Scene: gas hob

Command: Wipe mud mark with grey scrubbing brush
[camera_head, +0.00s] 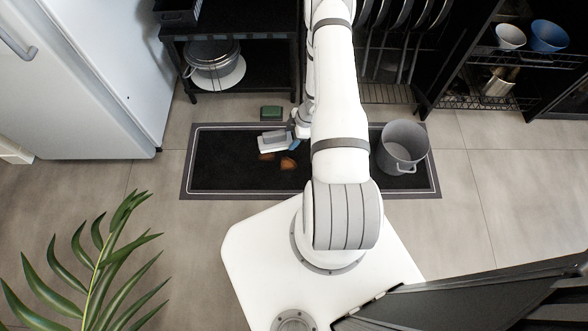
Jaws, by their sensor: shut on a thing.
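The grey scrubbing brush (273,141) is over the black mat (220,165), left of my arm. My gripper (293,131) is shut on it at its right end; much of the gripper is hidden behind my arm. A brown mud mark (288,163) shows on the mat just below the brush in the picture, with a smaller brown patch (266,156) to its left, close to the brush's lower edge. I cannot tell whether the bristles touch the mat or whether the brush covers part of the mark.
A grey bucket (402,146) stands on the mat's right part. A green block (270,113) lies just beyond the mat's upper edge. A black shelf with a pot (211,60) and racks stand behind. A white fridge (110,75) is at upper left, a plant (95,265) at lower left.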

